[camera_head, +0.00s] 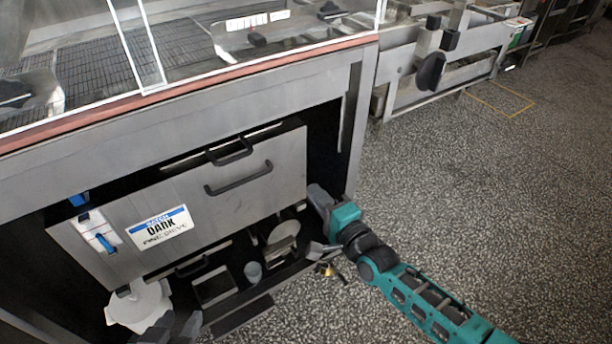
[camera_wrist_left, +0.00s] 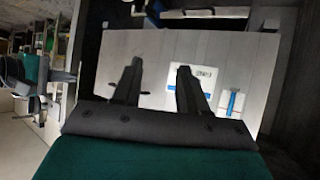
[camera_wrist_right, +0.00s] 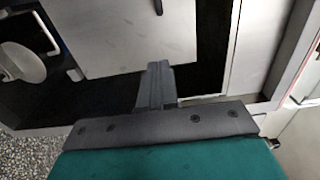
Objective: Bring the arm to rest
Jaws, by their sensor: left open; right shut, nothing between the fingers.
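My right arm comes in from the lower right in the head view. Its gripper (camera_head: 320,197) is at the right end of the grey panel (camera_head: 232,180), by the cabinet's dark opening. In the right wrist view its fingers (camera_wrist_right: 155,82) are together and empty. My left gripper (camera_head: 178,328) shows only in part at the bottom edge of the head view, below the panel. In the left wrist view its fingers (camera_wrist_left: 158,75) are apart with nothing between them. The panel (camera_wrist_left: 150,60) with its label lies beyond them.
A reddish edge (camera_head: 200,78) runs above the cabinet. Speckled floor (camera_head: 480,190) is clear at right.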

